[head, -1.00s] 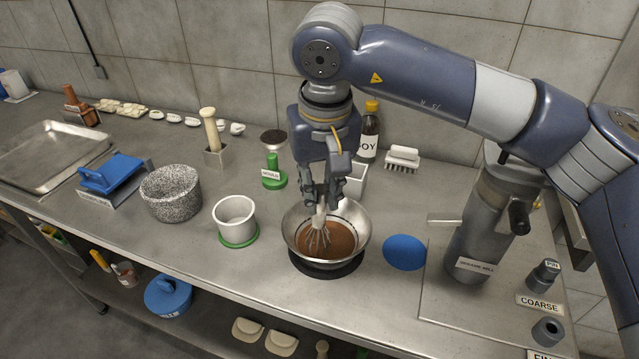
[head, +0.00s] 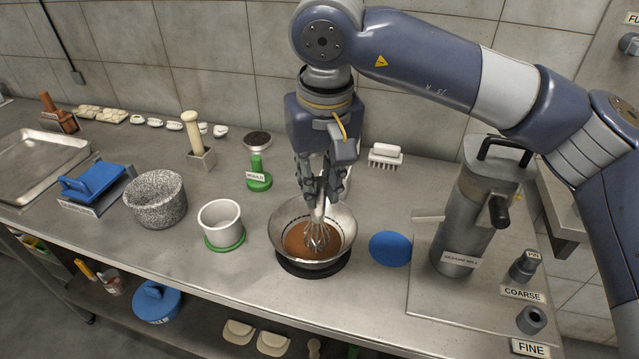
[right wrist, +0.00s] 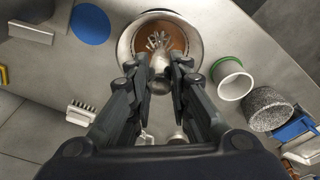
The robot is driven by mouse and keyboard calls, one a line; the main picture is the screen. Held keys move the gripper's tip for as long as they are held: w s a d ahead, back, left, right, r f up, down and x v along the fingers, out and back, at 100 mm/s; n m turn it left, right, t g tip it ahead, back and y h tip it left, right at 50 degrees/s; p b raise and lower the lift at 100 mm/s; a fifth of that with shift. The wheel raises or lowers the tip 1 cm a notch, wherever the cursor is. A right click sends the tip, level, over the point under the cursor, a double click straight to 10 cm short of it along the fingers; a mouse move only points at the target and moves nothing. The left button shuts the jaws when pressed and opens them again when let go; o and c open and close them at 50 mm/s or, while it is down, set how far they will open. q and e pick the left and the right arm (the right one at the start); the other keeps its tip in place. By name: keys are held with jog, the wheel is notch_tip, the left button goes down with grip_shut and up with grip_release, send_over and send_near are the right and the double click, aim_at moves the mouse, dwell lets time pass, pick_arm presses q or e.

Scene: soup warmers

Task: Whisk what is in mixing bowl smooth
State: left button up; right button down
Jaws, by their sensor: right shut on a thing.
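The mixing bowl (head: 283,263) is a steel bowl on a black ring in the middle of the counter, holding brown liquid (head: 299,240). My right gripper (head: 319,192) is above the bowl, shut on the upright handle of a whisk (head: 322,238). The whisk's wires stand down in the brown liquid, towards the right side of the bowl. In the right wrist view the whisk (right wrist: 158,42) lies between the fingers (right wrist: 161,72), with its wires over the brown liquid in the bowl (right wrist: 125,45). My left gripper is not in view.
A white cup (head: 220,222) on a green ring and a speckled stone mortar (head: 157,202) stand left of the bowl. A blue disc (head: 390,249) lies close to its right. The sesame mill (head: 470,225) stands further right. A brush (head: 385,154) lies behind.

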notch_tip(320, 180, up, 2)
jog(key=shift+r+p, duration=0.25)
jog(key=shift+p, duration=0.45)
jog(key=shift+r+p, duration=1.7)
jog(key=shift+r, duration=0.7)
jog(key=shift+f, duration=0.1)
